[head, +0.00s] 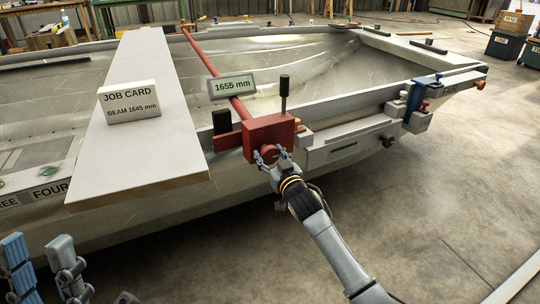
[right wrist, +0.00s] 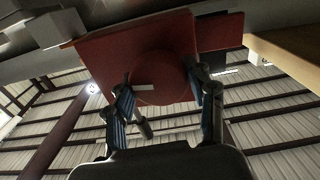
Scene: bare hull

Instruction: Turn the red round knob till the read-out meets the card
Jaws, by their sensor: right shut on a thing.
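The red round knob (head: 268,152) is on the front of a red block (head: 256,133) at the hull's near edge. My right gripper (head: 272,162) is shut on the knob. In the right wrist view the knob (right wrist: 162,82) sits between the two fingers. The read-out (head: 232,85) above the block shows 1655 mm. The job card (head: 129,101) stands on the pale plank and reads BEAM 1645 mm. My left gripper (head: 40,255) is open and empty at the lower left, away from the hull.
A red beam (head: 205,60) runs from the block across the open hull. A black-handled lever (head: 284,95) stands up from the block. The pale plank (head: 150,165) lies across the hull to the left. A blue clamp (head: 421,95) sits further right. The near floor is clear.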

